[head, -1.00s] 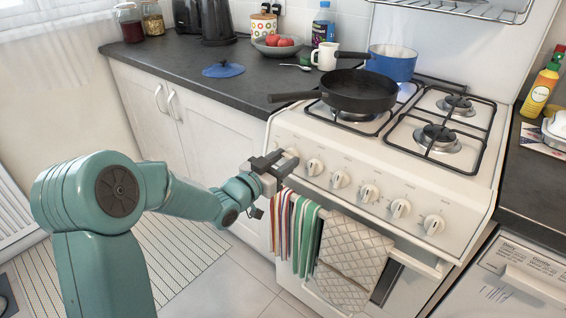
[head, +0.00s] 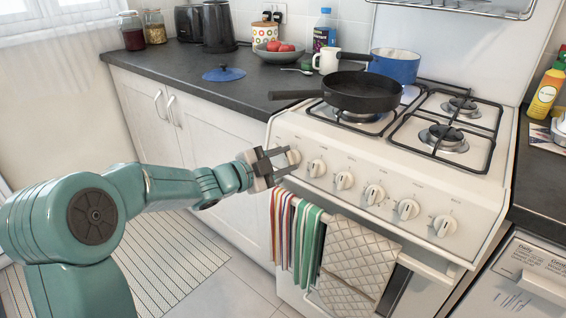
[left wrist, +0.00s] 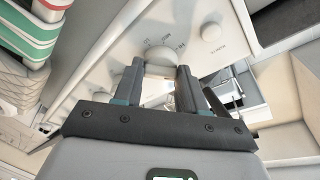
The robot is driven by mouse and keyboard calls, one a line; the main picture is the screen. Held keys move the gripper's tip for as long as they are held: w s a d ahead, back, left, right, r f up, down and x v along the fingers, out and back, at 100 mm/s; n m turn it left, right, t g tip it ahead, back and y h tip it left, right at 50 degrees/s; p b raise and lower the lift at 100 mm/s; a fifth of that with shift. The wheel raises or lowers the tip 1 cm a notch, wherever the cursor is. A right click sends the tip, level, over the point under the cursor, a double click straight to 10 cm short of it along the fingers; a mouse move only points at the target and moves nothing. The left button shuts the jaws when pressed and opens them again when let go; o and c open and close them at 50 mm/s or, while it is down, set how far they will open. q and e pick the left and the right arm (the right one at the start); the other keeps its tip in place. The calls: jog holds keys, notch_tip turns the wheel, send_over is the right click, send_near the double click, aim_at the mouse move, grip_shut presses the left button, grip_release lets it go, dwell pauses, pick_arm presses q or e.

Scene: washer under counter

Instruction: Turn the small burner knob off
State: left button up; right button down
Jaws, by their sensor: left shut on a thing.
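The cream cooker's front panel (head: 330,200) carries a row of several pale round knobs. My left gripper (head: 284,160) is at the leftmost knob (head: 293,156), shut on it with a dark finger on either side. In the left wrist view this knob (left wrist: 162,58) shows between the fingertips, partly hidden by them. The second knob (head: 316,168) is just to the right, apart from the fingers. I cannot read the panel markings well enough to tell which burner each knob serves. My right gripper is not in view.
A black frying pan (head: 362,92) stands on the front left burner, its handle over the counter. A blue pot (head: 395,66) stands behind it. Striped towels (head: 296,235) and a quilted cloth (head: 352,258) hang from the oven rail below the knobs.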

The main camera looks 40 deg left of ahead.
pick_arm(q)
jog(key=m+g, duration=0.1)
jog(key=m, duration=0.3)
jog(key=shift+a+r+h+p, duration=0.1)
jog(key=shift+r+h+p, duration=0.05)
jog(key=shift+h+p, duration=0.2)
jog(key=shift+m+g+p, duration=0.5)
jog(key=shift+m+p, duration=0.05)
jog(key=shift+m, duration=1.25)
jog(key=o, duration=1.1)
jog(key=shift+c, duration=0.2)
jog(key=p+v, duration=0.2)
jog(key=v, duration=1.4)
jog(key=shift+p, duration=0.3)
jog(key=shift+s+r, duration=0.1)
jog(key=shift+s, duration=0.1)
